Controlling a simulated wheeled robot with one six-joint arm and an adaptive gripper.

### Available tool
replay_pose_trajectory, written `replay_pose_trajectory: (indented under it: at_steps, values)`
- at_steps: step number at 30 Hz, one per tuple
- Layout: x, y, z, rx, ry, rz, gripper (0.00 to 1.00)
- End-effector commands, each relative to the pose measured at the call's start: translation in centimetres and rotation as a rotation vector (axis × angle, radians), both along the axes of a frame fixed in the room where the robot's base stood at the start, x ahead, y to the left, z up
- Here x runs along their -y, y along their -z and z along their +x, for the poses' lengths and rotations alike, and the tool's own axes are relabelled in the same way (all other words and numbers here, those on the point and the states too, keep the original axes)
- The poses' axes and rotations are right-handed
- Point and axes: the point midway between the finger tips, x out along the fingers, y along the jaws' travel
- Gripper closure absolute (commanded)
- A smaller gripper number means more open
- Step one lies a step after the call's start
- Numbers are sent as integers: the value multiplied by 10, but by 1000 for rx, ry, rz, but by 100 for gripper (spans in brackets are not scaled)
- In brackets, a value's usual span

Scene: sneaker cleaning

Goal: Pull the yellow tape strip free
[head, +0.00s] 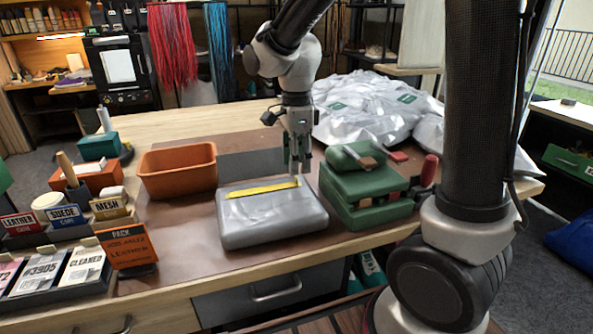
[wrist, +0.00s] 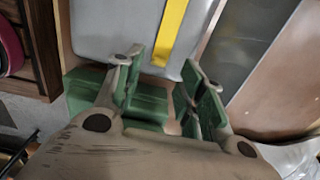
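The yellow tape strip (head: 262,188) lies along the top of a silver-grey package (head: 272,220) on the bench. My gripper (head: 300,175) points down at the strip's right end, over the package's back right corner. In the wrist view the fingers of my gripper (wrist: 160,68) are spread apart, with nothing held between them. The yellow strip (wrist: 170,30) runs up from between the fingertips over the grey package (wrist: 110,28). I cannot tell whether a finger touches the package.
A green press with a red handle (head: 365,195) stands close right of the package. An orange bin (head: 178,172) is at the left, with card holders and an orange pack sign (head: 127,247) nearer. Crumpled silver bags (head: 365,108) lie behind. Brown mat is bare around the package's front.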

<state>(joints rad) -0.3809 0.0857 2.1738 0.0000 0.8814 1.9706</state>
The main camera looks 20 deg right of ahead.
Motion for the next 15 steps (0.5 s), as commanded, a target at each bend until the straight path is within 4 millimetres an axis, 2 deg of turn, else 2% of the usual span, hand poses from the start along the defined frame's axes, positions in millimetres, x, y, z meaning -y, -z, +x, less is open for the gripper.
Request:
replay_pose_trajectory:
  at_steps: [1, 6, 8, 10, 13, 15]
  values:
    - [0, -9, 0, 4, 0, 1, 61]
    - [0, -30, 0, 2, 0, 1, 61]
    - [0, -34, 0, 0, -1, 0, 70]
    - [0, -37, 0, -2, -33, -1, 71]
    - [0, -38, -1, -2, -183, -1, 71]
    - [0, -37, -1, -3, -363, -1, 71]
